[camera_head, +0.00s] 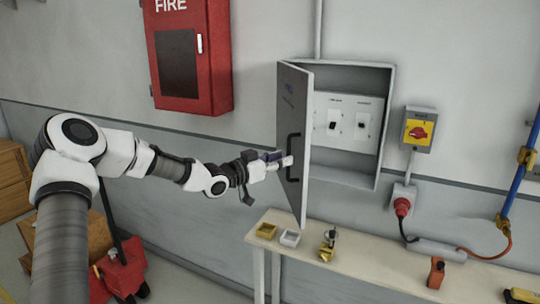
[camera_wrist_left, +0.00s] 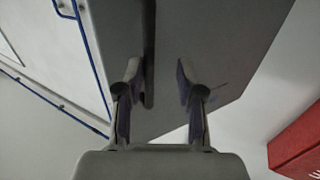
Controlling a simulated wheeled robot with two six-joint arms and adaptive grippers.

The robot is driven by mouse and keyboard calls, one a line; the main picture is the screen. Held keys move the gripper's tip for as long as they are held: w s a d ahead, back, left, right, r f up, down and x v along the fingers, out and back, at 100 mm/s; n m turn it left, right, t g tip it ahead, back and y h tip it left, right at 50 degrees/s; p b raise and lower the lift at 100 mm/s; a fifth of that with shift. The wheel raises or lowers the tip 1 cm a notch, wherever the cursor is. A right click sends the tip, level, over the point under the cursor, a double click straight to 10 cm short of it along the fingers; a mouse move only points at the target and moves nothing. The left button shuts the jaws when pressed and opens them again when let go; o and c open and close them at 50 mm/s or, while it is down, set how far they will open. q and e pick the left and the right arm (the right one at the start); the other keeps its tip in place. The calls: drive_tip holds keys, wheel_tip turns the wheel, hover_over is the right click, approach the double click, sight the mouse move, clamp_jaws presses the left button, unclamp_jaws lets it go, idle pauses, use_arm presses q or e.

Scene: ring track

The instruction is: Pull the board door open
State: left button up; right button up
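The grey board door (camera_head: 296,105) stands swung out from the wall-mounted board (camera_head: 385,125), roughly at a right angle to the wall. Its dark upright handle (camera_head: 293,157) faces left towards my arm. My left gripper (camera_head: 284,162) is at the handle. In the left wrist view, the fingers of my left gripper (camera_wrist_left: 158,85) are apart. The dark handle (camera_wrist_left: 149,55) shows between them, close beside the left finger; whether they touch I cannot tell. The door face (camera_wrist_left: 215,50) fills the middle of that view. My right gripper is not in view.
A red fire cabinet (camera_head: 190,60) hangs left of the board. A narrow table (camera_head: 375,260) with small trays and tools stands below the door. A yellow-and-red switch box (camera_head: 418,131) is to the right. A red pallet jack (camera_head: 122,270) and wooden crates stand at left.

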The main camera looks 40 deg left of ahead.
use_arm(q)
drive_tip(key=shift+s+a+p, duration=0.95)
drive_tip(key=shift+s, duration=0.1)
